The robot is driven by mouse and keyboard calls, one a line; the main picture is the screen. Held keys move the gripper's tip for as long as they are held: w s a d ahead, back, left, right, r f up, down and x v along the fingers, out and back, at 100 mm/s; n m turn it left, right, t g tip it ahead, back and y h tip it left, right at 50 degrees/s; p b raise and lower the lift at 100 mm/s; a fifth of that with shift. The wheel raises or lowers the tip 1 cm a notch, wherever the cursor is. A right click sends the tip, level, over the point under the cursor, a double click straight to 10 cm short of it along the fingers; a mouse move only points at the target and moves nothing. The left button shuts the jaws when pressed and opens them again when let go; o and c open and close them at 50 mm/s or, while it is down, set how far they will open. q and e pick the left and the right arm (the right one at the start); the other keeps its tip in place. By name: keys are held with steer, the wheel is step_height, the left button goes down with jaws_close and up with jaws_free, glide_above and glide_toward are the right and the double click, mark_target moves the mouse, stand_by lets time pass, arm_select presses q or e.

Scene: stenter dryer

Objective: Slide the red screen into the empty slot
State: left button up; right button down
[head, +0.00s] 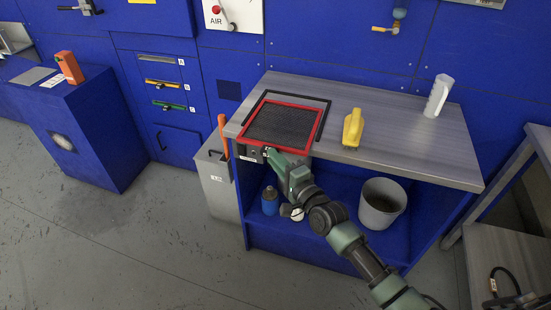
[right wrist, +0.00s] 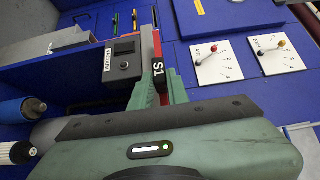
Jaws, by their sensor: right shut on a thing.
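The red screen (head: 320,106), a red frame around dark mesh, lies flat on the grey bench top (head: 400,133) at its left end. My right gripper (head: 270,153) is at the screen's near edge, shut on its black handle. In the right wrist view the handle (right wrist: 158,77) is marked S1 and sits between the green fingers (right wrist: 160,90). Slots show in the blue machine front at left: one with a yellow handle (head: 163,84), one with a green handle (head: 169,105). Above them is a slot (head: 160,59) with no coloured handle. My left gripper is out of view.
A black bracket (head: 325,115) borders the screen. A yellow tool (head: 353,128) and a white bottle (head: 438,95) stand on the bench. A grey bin (head: 382,205) and blue bottle (head: 270,200) are below. Open floor lies at front left.

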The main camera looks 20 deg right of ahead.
steer(key=c, duration=1.3)
jaws_free()
steer(key=v, duration=0.7)
steer(key=shift+s, duration=0.35)
